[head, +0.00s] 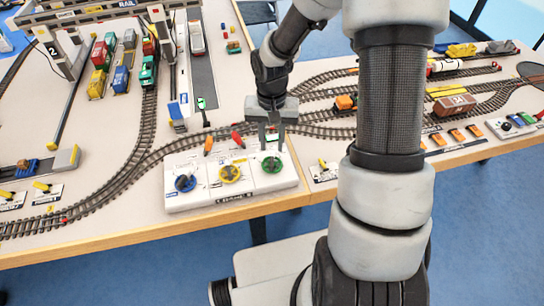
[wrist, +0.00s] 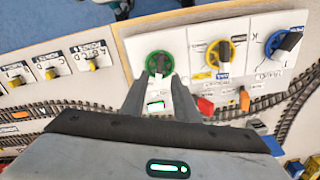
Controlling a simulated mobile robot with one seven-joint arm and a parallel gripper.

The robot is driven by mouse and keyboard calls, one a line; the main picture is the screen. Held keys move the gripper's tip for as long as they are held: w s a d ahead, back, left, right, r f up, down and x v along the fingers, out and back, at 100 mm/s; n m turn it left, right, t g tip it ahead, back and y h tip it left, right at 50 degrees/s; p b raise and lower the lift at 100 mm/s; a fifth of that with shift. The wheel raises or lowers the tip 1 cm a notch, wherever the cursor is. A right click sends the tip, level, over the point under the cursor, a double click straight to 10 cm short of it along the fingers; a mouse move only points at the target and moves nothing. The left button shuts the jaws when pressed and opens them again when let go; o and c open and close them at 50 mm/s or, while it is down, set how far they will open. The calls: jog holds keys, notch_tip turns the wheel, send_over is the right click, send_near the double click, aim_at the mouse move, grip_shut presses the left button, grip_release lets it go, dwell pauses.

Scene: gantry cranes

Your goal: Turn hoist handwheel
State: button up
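A white control panel (head: 234,200) at the table's front edge carries three handwheels: blue (head: 185,182), yellow (head: 230,173) and green (head: 271,165). Their small labels are too blurred to tell which is the hoist. My gripper (head: 272,146) points down over the green handwheel, its two fingers apart with nothing held. In the wrist view the fingertips lie on either side of the lower part of the green handwheel (wrist: 160,64), close to its dark knob; contact cannot be told. The yellow handwheel (wrist: 221,54) and blue handwheel (wrist: 283,43) lie to the right there.
An orange lever (head: 208,143) and a red lever (head: 237,139) stand behind the wheels. Model tracks run around the panel. Colourful containers (head: 100,55) stand at the back left under a gantry. An orange wagon (head: 345,102) and a brown wagon (head: 455,105) are to the right.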

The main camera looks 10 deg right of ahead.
aim_at(272, 158)
notch_tip(272, 158, down, 6)
jog(key=shift+f+b, duration=0.2)
jog(key=shift+b, duration=0.15)
jog(key=shift+c, duration=0.3)
grip_shut()
